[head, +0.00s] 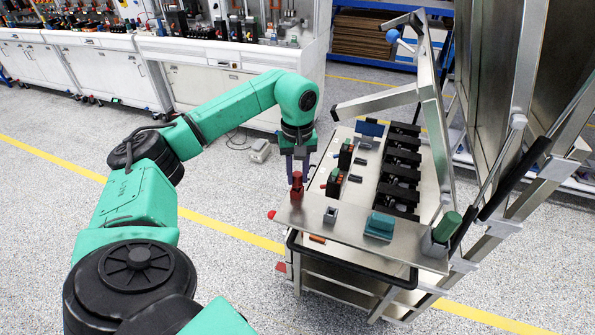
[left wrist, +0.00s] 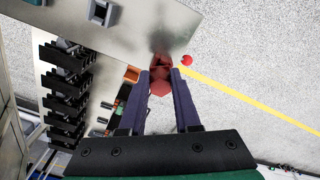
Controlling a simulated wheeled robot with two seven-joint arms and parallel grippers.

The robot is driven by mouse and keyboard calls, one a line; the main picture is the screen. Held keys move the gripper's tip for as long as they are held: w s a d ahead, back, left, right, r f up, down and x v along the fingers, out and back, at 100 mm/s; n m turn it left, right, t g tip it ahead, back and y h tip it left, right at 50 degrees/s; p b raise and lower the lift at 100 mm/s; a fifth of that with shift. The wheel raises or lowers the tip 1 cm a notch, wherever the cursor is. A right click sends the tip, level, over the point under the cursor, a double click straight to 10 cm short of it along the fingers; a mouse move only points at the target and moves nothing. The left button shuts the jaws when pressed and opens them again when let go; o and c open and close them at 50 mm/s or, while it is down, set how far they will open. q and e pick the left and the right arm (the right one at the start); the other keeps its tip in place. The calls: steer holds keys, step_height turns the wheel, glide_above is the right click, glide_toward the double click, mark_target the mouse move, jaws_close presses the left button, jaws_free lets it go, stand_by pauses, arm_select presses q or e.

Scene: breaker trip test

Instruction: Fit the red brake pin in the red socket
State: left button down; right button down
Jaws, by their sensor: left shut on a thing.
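My left gripper (head: 297,177) points down at the near left corner of the cart's top plate. In the left wrist view its dark fingers (left wrist: 160,88) are closed on the red brake pin (left wrist: 160,89), whose faceted head shows between them. Just beyond the pin is a darker red block, seemingly the red socket (left wrist: 161,62), on the plate. In the head view the red socket (head: 296,192) stands upright directly under the fingertips. Pin and socket line up closely; I cannot tell how deep the pin sits. My right gripper is not in view.
The steel top plate (head: 305,213) carries a grey socket block (head: 330,215), a teal block (head: 379,226), black breakers (head: 400,168) and small green-black units (head: 334,182). A green cylinder (head: 446,228) and metal frame stand at right.

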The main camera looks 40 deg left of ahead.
mark_target(298, 176)
arm_select(q)
steer(key=shift+f+b, duration=0.45)
steer(key=shift+f, duration=0.4)
steer(key=c, duration=0.5)
jaws_free()
steer(key=shift+c, duration=0.2)
step_height(298, 176, up, 8)
steer(key=shift+w+r+b, duration=0.1)
steer(key=shift+b, duration=0.3)
step_height(298, 176, up, 6)
steer(key=p, duration=0.3)
steer(key=shift+r+p, duration=0.25)
steer(key=shift+p, duration=0.05)
